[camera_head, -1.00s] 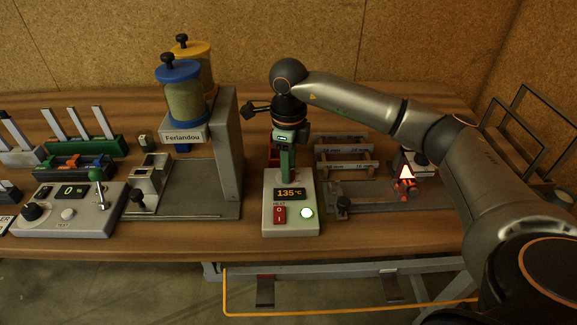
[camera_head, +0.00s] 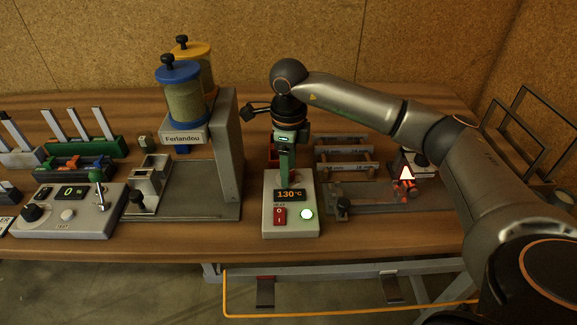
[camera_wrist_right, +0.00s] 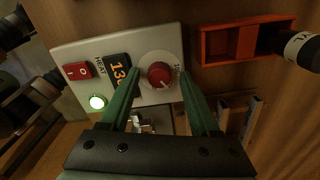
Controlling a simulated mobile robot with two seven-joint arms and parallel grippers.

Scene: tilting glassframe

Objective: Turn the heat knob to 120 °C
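The heat control box (camera_head: 268,222) stands on the bench, and its display (camera_head: 289,195) reads 130 °C. In the right wrist view the box (camera_wrist_right: 70,48) shows the red round heat knob (camera_wrist_right: 160,75) on a pale dial. My right gripper (camera_head: 286,178) points down over the back of the box and mostly hides the knob in the head view. In the right wrist view its green fingers (camera_wrist_right: 160,72) stand on either side of the knob, with a visible gap at each side. Whether the tips reach down beside the knob is unclear. My left gripper is not in view.
A red switch (camera_head: 279,215) and a lit green button (camera_head: 306,213) sit on the box front. A grey dispenser stand (camera_head: 228,150) rises to the left. A metal fixture (camera_head: 385,196) lies to the right. An orange tray (camera_wrist_right: 217,45) is close to the box.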

